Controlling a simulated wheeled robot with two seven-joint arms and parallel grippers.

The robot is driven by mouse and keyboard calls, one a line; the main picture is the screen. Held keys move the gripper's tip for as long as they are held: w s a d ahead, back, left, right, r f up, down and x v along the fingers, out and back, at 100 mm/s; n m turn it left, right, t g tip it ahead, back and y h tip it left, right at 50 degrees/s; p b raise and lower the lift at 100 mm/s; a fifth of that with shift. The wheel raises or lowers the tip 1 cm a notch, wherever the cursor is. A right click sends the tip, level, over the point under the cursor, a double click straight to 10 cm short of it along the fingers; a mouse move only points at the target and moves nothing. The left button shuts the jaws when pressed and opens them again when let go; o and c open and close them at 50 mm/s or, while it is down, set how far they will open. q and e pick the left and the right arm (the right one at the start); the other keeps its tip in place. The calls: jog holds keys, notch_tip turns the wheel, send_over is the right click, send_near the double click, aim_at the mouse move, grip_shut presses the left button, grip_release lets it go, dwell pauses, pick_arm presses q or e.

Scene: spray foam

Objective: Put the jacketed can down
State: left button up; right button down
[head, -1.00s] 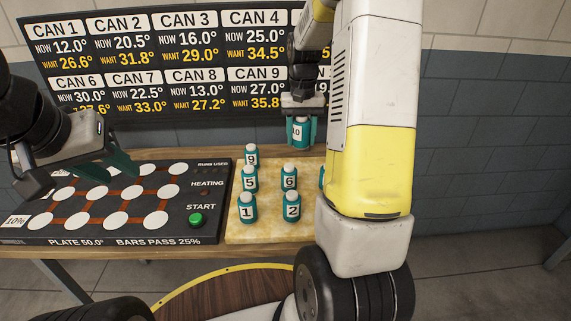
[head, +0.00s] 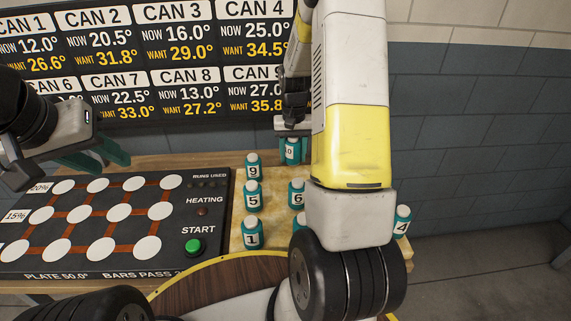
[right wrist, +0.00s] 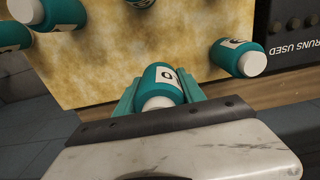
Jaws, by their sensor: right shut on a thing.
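A teal-jacketed can labelled 10 (head: 291,152) is upright in my right gripper (head: 293,140), at the back of the yellow pad (head: 240,238). In the right wrist view, the can (right wrist: 162,82) sits between the two teal fingers (right wrist: 160,92), which are shut on it. Whether its base touches the pad is hidden. My left gripper (head: 95,158) is empty above the back left of the black heating plate (head: 180,228), its teal fingers apart.
Other teal cans stand on the pad: 9 (head: 253,166), 5 (head: 252,196), 1 (head: 252,233), 6 (head: 297,194) and 4 (head: 401,221). My right arm hides part of the pad. The plate's white round spots (head: 127,211) are empty.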

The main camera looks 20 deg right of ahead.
jog(key=shift+f, duration=3.15)
jog(key=shift+f, duration=0.1)
jog(key=c, duration=0.7)
grip_release()
